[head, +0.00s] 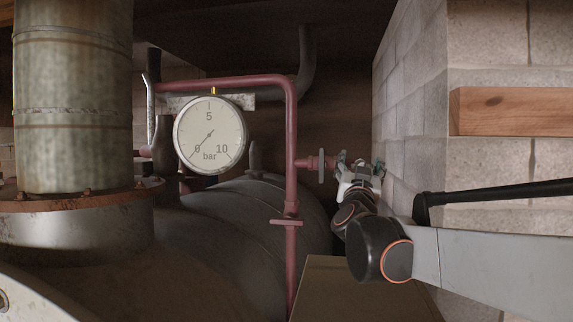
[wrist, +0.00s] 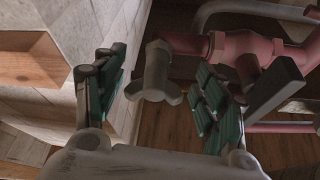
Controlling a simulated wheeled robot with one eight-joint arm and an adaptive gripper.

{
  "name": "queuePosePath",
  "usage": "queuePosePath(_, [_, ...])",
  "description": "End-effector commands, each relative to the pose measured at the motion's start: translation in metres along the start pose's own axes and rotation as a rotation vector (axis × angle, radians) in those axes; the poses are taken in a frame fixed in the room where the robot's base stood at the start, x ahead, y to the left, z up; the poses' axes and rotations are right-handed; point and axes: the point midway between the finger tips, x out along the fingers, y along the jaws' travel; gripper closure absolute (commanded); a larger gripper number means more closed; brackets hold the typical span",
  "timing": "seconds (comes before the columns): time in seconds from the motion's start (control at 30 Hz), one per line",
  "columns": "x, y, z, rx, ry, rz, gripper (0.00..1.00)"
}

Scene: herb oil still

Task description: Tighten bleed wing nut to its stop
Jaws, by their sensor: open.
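The grey bleed wing nut (wrist: 155,76) shows in the wrist view at the end of a red pipe branch. Its lobes spread at the lower end of a short round body. My gripper (wrist: 162,82) is open, with one green-padded finger left of the nut and one to its right. Gaps show between both fingers and the nut.
The brick wall (head: 408,110) stands close right of my gripper, with a wooden block (head: 510,111) on it. A red pipe (head: 291,150) with a grey disc (head: 321,165) on its branch is to the left. A pressure gauge (head: 210,150) hangs farther left, above the dark tank (head: 225,225).

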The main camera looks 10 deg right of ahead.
Motion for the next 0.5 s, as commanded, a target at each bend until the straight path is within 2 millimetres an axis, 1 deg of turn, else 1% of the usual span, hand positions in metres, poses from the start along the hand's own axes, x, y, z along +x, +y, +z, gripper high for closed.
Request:
queuePosePath(0.07, [0.0,0.0,0.0002,0.0,0.0,0.0,0.35])
queuePosePath(0.1, [0.0,0.0001,0.0001,0.0,0.0,0.0,0.4])
queuePosePath(0.17, [-0.0001,0.0001,0.0001,0.0,0.0,0.0,0.53])
queuePosePath(0.2, [-0.0001,0.0,0.0001,0.0,0.0,0.0,0.62])
queuePosePath(0.27, [-0.0001,-0.0003,0.0,0.0,0.0,0.0,0.74])
queuePosePath(0.5, [-0.0001,-0.001,-0.0002,-0.001,0.0,-0.002,0.76])
